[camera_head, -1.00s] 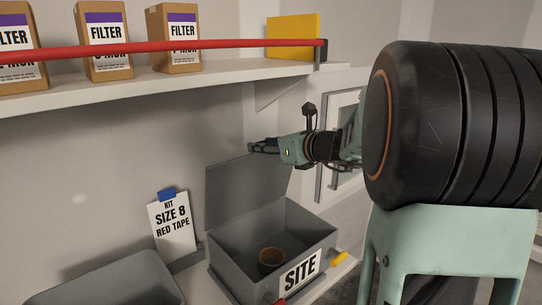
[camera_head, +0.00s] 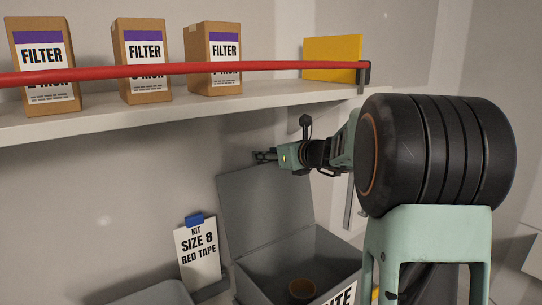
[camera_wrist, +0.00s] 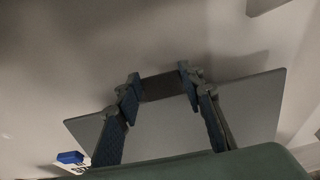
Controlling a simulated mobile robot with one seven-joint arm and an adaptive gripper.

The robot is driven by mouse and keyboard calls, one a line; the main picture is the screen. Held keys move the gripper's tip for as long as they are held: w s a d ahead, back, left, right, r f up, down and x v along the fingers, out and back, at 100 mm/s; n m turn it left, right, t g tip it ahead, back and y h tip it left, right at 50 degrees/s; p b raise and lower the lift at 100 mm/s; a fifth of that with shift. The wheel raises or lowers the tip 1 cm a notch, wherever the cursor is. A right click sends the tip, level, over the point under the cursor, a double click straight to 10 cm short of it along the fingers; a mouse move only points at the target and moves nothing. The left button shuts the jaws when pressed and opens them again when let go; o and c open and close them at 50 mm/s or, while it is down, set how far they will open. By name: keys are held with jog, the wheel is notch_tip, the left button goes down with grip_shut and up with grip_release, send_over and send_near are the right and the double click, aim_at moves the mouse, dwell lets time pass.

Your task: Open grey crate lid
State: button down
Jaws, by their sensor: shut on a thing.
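The grey crate (camera_head: 335,252) stands on the bench at the lower middle of the head view, its front cut off by the frame. Its grey lid (camera_head: 262,208) is up, standing steeply behind the open box. A brown-rimmed round item (camera_head: 302,291) sits inside. My gripper (camera_head: 263,157) is at the lid's top edge. In the wrist view the two fingers of my gripper (camera_wrist: 160,86) are on either side of a dark tab at the edge of the lid (camera_wrist: 250,105), shut on it.
A shelf (camera_head: 200,103) with several filter boxes (camera_head: 141,62), a yellow block (camera_head: 332,59) and a red rail (camera_head: 240,68) is above. A kit card (camera_head: 197,253) stands left of the crate. A grey tray (camera_head: 150,295) is at the lower left.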

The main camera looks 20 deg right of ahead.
jog(key=shift+w+a+r, duration=0.1)
jog(key=shift+a+r, duration=0.1)
jog(key=shift+r, duration=0.35)
jog(key=c, duration=1.3)
grip_release()
jog(key=shift+f, duration=0.1)
jog(key=shift+o, duration=0.2)
jog(key=shift+f, duration=0.15)
jog(key=shift+d, duration=0.1)
jog(key=v, duration=1.2)
jog(key=shift+f, duration=0.1)
